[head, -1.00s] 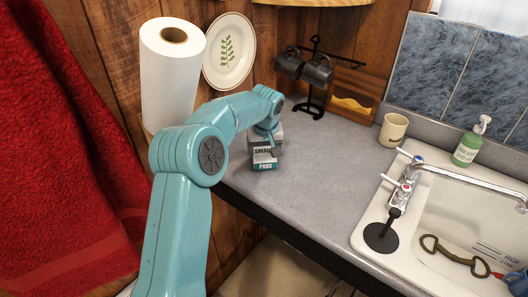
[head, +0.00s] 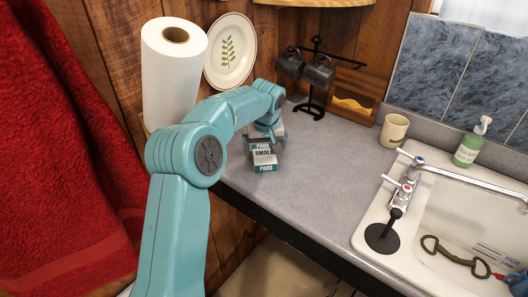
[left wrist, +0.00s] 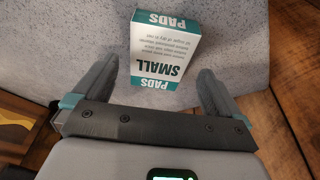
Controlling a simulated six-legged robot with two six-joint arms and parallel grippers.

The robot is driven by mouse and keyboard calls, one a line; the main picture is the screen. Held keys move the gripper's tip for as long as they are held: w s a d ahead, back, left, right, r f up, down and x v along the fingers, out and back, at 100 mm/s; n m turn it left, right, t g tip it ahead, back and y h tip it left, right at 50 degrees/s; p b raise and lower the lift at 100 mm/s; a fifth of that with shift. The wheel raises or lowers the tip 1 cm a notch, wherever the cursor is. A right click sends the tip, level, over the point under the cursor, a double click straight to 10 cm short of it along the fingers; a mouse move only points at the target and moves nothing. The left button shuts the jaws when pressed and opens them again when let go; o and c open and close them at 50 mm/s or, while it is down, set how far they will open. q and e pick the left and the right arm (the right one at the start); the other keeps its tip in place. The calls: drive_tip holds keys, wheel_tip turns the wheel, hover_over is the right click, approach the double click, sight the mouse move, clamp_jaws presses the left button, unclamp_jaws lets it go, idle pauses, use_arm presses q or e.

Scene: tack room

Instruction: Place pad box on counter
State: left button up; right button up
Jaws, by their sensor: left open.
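The pad box (head: 264,157) is a small white and teal carton marked SMALL PADS. It stands on the grey counter (head: 310,190) near its left end, close to the front edge. In the left wrist view the box (left wrist: 165,55) is between and just beyond the fingertips. My left gripper (head: 266,138) is at the box, with its jaws apart. In the left wrist view the left gripper (left wrist: 158,75) shows a finger on each side with gaps to the box. My right gripper is not in view.
A paper towel roll (head: 174,80) and a plate (head: 230,50) are behind my left arm. A mug rack (head: 315,80), a beige mug (head: 393,132) and a soap bottle (head: 471,142) stand farther back. A sink (head: 440,220) is at right. The middle counter is clear.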

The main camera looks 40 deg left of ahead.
use_arm(q)
drive_tip(key=v, duration=0.9)
drive_tip(key=shift+s+r, duration=0.15)
drive_tip(key=shift+r, duration=0.2)
drive_tip(key=shift+d, duration=0.15)
